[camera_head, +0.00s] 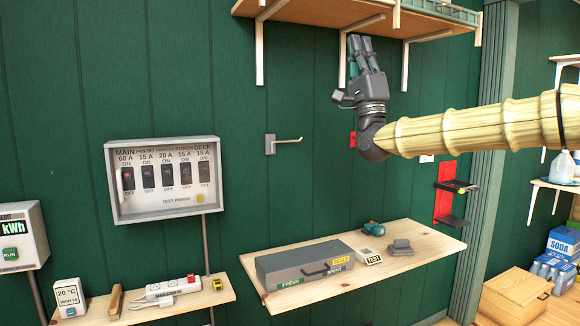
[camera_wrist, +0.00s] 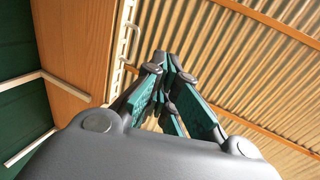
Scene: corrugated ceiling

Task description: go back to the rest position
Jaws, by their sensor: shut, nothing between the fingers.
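My gripper (camera_head: 360,45) points upward in front of the green wall, just below the wooden shelf at the top of the head view. Its fingers are together and hold nothing. In the wrist view my gripper (camera_wrist: 170,62) also shows with its fingertips meeting, seen against the corrugated ceiling (camera_wrist: 240,60). My arm reaches in from the right side of the head view.
The wooden upper shelf (camera_head: 320,12) with white brackets is close to the fingertips. A breaker panel (camera_head: 165,205) and a metal hook (camera_head: 270,144) are on the wall. A lower shelf (camera_head: 430,238) carries a grey case (camera_head: 300,262). The wall between is mostly clear.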

